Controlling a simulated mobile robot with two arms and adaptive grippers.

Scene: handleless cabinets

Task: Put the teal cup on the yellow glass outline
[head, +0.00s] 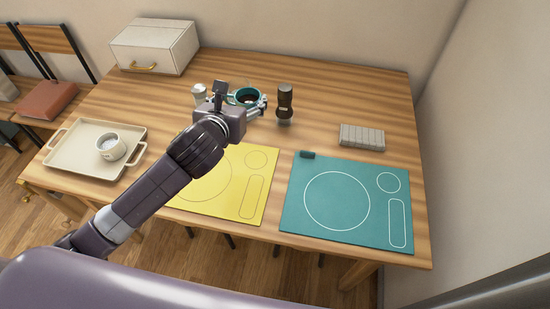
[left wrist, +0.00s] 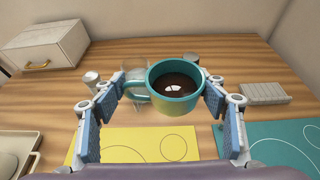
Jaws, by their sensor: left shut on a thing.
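The teal cup (head: 247,93) is held up by my left gripper (head: 240,104) over the back middle of the table. In the left wrist view the teal cup (left wrist: 176,92) is upright between the two blue-padded fingers of my left gripper (left wrist: 168,98), with dark liquid inside and its handle to the left. The yellow mat (head: 215,203) lies nearer the front, with a small round glass outline (head: 256,160) at its upper right. My arm hides part of the mat's left side. The cup is beyond the mat's back edge. My right gripper is not in view.
A teal mat (head: 300,215) lies right of the yellow one. A dark grinder (head: 284,103), a grey block (head: 362,137) and a small shaker (head: 198,93) stand behind. A clear glass (left wrist: 134,77) stands behind the cup.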

